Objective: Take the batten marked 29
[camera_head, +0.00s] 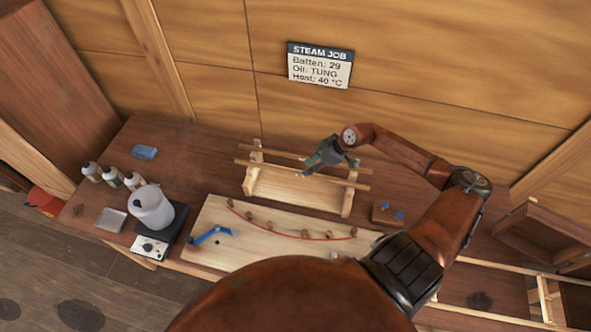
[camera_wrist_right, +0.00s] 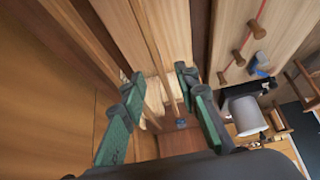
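A wooden rack (camera_head: 300,188) on the bench holds two thin battens, a front batten (camera_head: 262,166) and a back batten (camera_head: 282,152). No number on either batten can be read. My right gripper (camera_head: 312,165) is over the middle of the rack, close to the battens. In the right wrist view its two green-padded fingers (camera_wrist_right: 158,80) are apart, and a batten (camera_wrist_right: 152,45) runs through the gap between them in the picture. I cannot tell whether a finger touches it. My left gripper is not in view.
A wall sign (camera_head: 320,65) reads "Batten: 29, Oil: TUNG, Heat: 40 °C". A pale board (camera_head: 275,255) with pegs and a red curved line lies in front of the rack. A white pot (camera_head: 151,208) on a heater, several bottles (camera_head: 113,177) and a tray (camera_head: 111,220) stand left.

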